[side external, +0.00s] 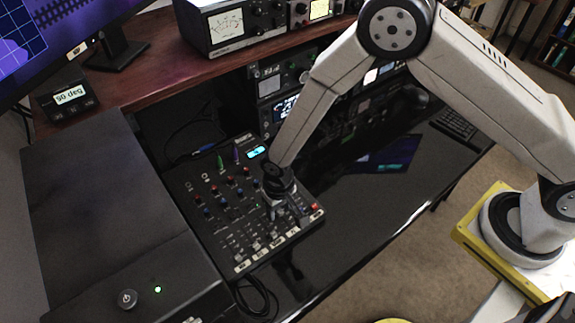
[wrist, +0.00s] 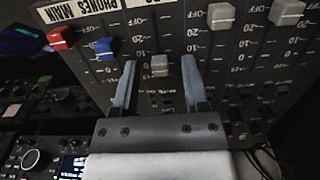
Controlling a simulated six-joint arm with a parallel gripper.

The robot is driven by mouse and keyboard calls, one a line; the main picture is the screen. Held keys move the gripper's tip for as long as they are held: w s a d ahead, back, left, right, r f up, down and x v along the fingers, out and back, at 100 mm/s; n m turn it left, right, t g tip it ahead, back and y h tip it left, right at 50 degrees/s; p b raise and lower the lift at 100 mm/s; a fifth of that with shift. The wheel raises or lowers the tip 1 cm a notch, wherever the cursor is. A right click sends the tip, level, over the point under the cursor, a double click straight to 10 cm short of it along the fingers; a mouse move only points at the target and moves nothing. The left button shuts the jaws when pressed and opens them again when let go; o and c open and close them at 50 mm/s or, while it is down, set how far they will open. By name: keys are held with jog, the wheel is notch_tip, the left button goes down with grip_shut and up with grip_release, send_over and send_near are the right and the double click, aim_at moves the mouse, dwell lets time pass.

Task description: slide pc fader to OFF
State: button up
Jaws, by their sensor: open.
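The mixer (side external: 187,190) is a dark board with knobs and a row of faders along its front edge. My gripper (side external: 281,212) is low over its front right part. In the wrist view my gripper (wrist: 159,70) is open, with a finger on either side of a light grey fader cap (wrist: 159,62); contact cannot be told. That cap sits below the OFF mark in the picture. The PC label is not readable, so I cannot tell which fader is the PC one.
In the wrist view a blue cap (wrist: 105,48) and a red cap (wrist: 61,38) are to the left. Two grey caps (wrist: 221,16) (wrist: 287,13) are to the right, near the top. A black case (side external: 90,210) stands left of the mixer. Bare desk (side external: 345,215) lies right.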

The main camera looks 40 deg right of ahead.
grip_shut()
dwell(1.4)
